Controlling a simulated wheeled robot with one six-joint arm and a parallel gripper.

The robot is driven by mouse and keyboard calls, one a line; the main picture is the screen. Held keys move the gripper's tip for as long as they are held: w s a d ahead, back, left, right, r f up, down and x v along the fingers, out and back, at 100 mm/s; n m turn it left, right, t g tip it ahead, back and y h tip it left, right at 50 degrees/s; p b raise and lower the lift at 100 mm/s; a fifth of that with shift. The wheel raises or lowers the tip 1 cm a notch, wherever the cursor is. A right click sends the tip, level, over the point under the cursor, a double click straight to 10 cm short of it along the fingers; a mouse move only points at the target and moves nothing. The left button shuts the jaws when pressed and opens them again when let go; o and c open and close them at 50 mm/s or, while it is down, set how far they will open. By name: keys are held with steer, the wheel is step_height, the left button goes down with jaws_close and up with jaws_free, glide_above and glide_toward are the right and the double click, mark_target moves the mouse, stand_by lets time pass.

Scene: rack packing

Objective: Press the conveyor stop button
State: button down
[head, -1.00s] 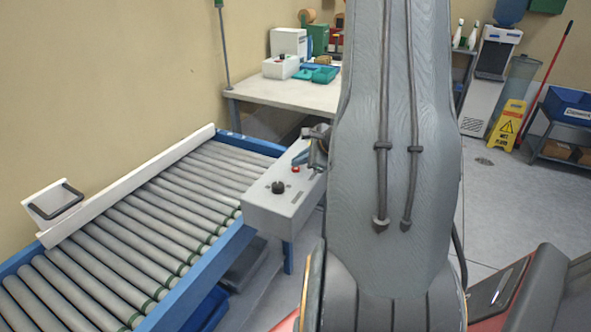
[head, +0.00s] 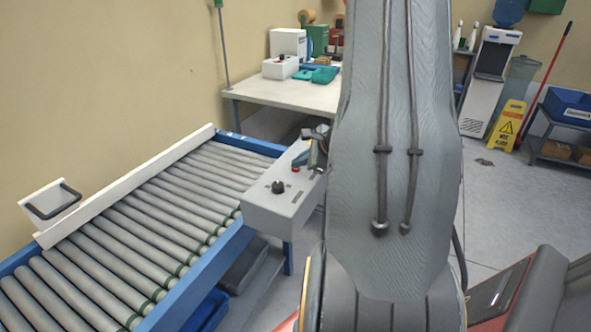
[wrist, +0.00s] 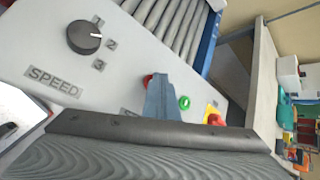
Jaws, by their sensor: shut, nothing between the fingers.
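The grey control box (head: 268,212) stands at the right side of the conveyor, with a black knob (head: 278,187) and a small red button (head: 295,169) on top. In the wrist view the panel (wrist: 40,45) carries a SPEED dial (wrist: 83,37), a red button (wrist: 148,79), a green button (wrist: 184,102) and a red knob on a yellow plate (wrist: 213,115). My gripper (wrist: 159,82) is shut and empty, its blue-grey fingers over the panel right beside the red button, partly covering it. I cannot tell whether they touch. The label below the red button is mostly hidden.
The roller conveyor (head: 150,215) with blue side rails lies left of the box. A work table (head: 285,92) stands behind it. A yellow wet-floor sign (head: 507,124) stands at the right. My arm hides the middle of the head view.

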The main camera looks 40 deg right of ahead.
mark_target(299, 171)
steer(key=shift+r, duration=0.1)
steer(key=shift+r+p, duration=0.35)
steer(key=shift+r, duration=0.35)
step_height(299, 171, up, 5)
steer(key=p, duration=0.2)
steer(key=shift+p, duration=0.4)
stand_by(0.9)
